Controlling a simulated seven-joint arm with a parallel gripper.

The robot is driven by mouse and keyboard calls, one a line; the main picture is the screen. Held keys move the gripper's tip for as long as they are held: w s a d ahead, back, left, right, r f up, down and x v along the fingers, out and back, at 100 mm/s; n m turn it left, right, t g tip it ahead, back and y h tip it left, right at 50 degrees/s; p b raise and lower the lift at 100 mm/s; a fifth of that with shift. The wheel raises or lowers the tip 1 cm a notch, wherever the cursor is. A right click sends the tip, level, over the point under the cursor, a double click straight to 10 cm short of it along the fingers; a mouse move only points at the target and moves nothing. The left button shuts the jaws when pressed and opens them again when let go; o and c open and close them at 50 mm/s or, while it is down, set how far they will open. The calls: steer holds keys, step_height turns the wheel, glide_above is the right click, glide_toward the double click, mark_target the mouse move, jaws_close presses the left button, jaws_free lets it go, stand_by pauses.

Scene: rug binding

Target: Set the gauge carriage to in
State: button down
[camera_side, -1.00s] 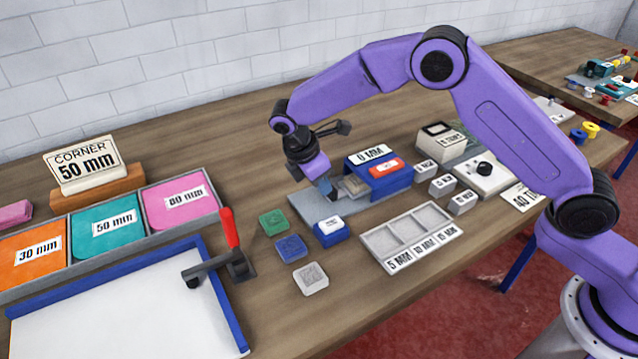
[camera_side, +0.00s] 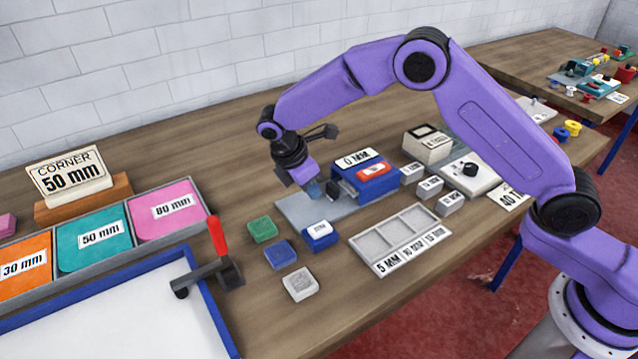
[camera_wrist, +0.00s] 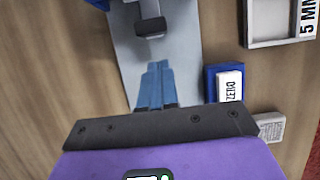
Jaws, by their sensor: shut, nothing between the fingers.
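The gauge (camera_side: 378,184) is a blue block with a 0 MM sign (camera_side: 356,158) and a red label, standing on a grey plate (camera_side: 300,212). The gauge carriage (camera_side: 341,190), a small dark and grey block, sits on the plate to the left of the gauge body. It also shows at the top of the wrist view (camera_wrist: 150,24). My gripper (camera_side: 314,189) is low over the plate, left of the carriage. In the wrist view its blue fingers (camera_wrist: 157,68) are together and empty, with a visible gap between the tips and the carriage.
A blue block marked ZERO (camera_side: 320,236) lies just in front of the plate. Green (camera_side: 262,229), blue (camera_side: 281,253) and grey (camera_side: 300,284) blocks lie nearby. A divided tray (camera_side: 368,252) is at front right. A red-handled clamp (camera_side: 217,240) stands to the left.

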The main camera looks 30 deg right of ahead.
steer(key=v, duration=1)
steer(key=s+d+r+m+y, duration=0.1)
steer(key=s+d+r, duration=0.2)
steer(key=s, duration=0.6)
steer(key=s+d+r+m+y, duration=0.2)
steer(key=s+d, duration=0.2)
steer(key=s, duration=0.4)
steer(key=s+d+f+m+y, duration=0.1)
steer(key=s+d, duration=0.5)
steer(key=s, duration=0.3)
steer(key=s+d+f+m, duration=0.1)
steer(key=s+d, duration=0.5)
steer(key=s, duration=0.3)
steer(key=shift+s+d+f+y, duration=0.2)
steer(key=shift+d+f+y, duration=0.05)
steer(key=shift+d+y, duration=0.15)
